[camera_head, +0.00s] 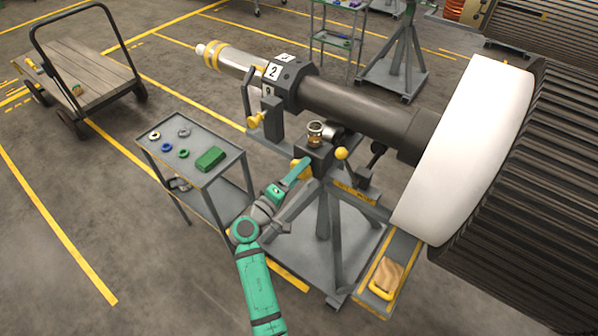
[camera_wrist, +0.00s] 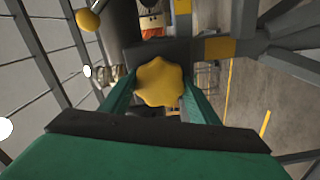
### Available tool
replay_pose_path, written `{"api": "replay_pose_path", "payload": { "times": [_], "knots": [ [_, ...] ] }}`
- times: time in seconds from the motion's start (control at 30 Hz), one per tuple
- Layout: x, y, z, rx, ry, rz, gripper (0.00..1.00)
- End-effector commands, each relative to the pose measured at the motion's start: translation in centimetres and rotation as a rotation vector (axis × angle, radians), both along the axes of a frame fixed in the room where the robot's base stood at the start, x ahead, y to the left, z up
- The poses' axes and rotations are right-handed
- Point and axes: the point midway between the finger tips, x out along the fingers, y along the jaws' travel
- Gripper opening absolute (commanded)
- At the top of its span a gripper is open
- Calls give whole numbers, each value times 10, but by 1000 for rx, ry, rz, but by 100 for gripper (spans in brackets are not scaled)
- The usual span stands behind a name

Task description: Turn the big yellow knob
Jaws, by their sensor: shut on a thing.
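The big yellow knob (camera_wrist: 159,82) is lobed and fills the middle of the wrist view, facing the camera. My gripper (camera_wrist: 159,98) has one green finger on its left side and one on its right, and is shut on it. In the head view, the knob (camera_head: 298,174) sits on the near side of the dark block on the rotor stand, mostly hidden by my gripper (camera_head: 303,166).
A smaller yellow ball (camera_head: 341,153) sticks out to the right of the block; it also shows in the wrist view (camera_wrist: 88,20). A grey cart (camera_head: 228,150) with several rings and a green box stands left of my arm. The heavy rotor shaft (camera_head: 350,103) lies above.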

Motion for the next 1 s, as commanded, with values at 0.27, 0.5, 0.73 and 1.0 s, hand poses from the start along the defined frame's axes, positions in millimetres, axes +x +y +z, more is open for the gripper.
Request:
{"api": "replay_pose_path", "payload": {
  "times": [0.27, 0.5, 0.73, 1.0],
  "knots": [
    [0, 1, -1, -211, 154, 2, 33],
    [0, 1, -1, -392, 285, 3, 33],
    [0, 1, -1, -541, 394, 2, 33],
    [0, 1, -1, -656, 477, 3, 33]
  ]
}}
